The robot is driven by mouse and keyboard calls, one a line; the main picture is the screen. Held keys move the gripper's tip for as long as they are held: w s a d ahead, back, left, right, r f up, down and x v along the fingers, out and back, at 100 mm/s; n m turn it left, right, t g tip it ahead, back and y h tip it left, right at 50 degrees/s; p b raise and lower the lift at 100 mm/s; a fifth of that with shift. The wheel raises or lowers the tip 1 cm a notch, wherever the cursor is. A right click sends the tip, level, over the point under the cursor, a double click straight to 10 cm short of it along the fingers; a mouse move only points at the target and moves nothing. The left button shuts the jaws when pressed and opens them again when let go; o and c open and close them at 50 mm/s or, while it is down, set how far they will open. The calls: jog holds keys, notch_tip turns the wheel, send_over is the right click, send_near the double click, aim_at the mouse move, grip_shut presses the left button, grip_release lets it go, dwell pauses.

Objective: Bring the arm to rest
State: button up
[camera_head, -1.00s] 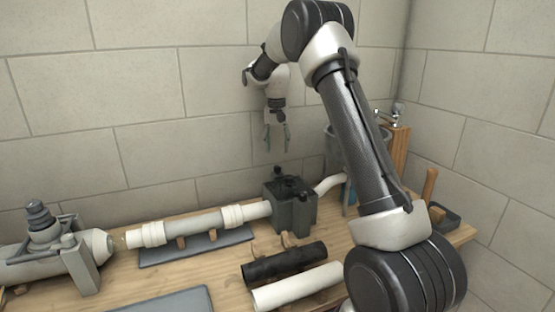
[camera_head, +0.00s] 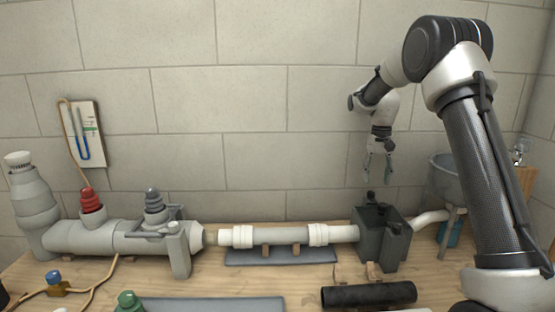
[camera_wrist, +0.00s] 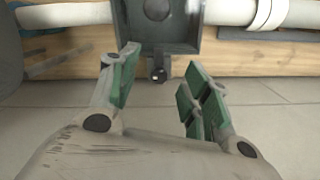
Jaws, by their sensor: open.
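My gripper (camera_head: 378,172) hangs from my raised arm at the right of the head view, fingers pointing down. It is open and empty, above the dark grey box (camera_head: 378,240) on the bench and apart from it. In the wrist view, my gripper (camera_wrist: 158,88) shows two spread fingers with green pads and nothing between them. The dark box (camera_wrist: 190,40) lies beyond the fingertips there, with a small black knob on its near side.
A white pipe (camera_head: 280,236) on wooden supports runs left from the box. Grey valve fittings (camera_head: 120,236) stand at the left. A grey basin (camera_head: 455,172) is at the right. A black pipe (camera_head: 368,294) lies in front. The wall above the bench is mostly clear.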

jog(key=s+r+n+t, duration=0.1)
jog(key=s+r, duration=0.2)
jog(key=s, duration=1)
jog(key=s+r+n+t, duration=0.1)
jog(key=s+r, duration=0.3)
jog(key=s, duration=1)
jog(key=s+r+n+t, duration=0.1)
jog(key=s+r+t, duration=0.2)
jog(key=s, duration=1)
jog(key=shift+s+a+r+n, duration=0.3)
jog(key=shift+a+r, duration=0.15)
jog(key=shift+r, duration=0.25)
